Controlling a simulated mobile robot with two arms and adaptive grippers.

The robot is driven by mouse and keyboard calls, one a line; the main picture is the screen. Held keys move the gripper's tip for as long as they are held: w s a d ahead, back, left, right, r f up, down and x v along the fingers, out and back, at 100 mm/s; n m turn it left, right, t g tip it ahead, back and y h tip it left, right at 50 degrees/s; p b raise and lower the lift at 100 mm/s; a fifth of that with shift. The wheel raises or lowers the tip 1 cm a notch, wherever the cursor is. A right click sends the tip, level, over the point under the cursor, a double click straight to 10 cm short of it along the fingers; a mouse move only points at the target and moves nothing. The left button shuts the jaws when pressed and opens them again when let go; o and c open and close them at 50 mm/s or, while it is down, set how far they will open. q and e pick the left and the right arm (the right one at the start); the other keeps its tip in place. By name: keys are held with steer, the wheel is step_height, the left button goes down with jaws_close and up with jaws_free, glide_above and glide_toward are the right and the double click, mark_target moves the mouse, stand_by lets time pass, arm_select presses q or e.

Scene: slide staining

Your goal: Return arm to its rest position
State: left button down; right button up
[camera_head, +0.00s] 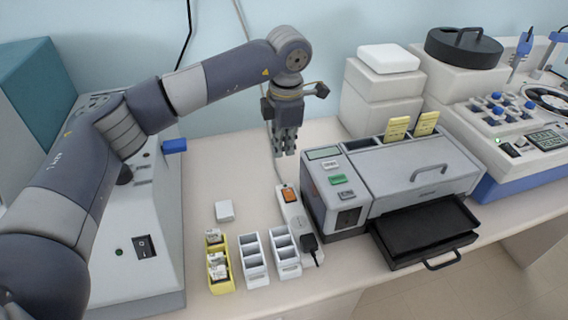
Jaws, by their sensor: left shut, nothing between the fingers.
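My left arm comes in from the left and arches over the bench. My left gripper (285,150) points down at the arm's end, above the back of the bench, left of the grey staining machine (410,180). It is shut and empty, with nothing touching its fingertips. My right gripper is not in view.
A yellow rack (219,284) with slides and two white racks (254,262) stand at the front. A small white block (224,211) lies behind them. A power strip (294,215) lies beside the machine, whose black tray (425,235) is pulled out. A blue-white instrument (520,150) stands right.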

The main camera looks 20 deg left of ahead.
arm_select(q)
steer(key=shift+s+r, duration=0.1)
steer(key=shift+r, duration=0.2)
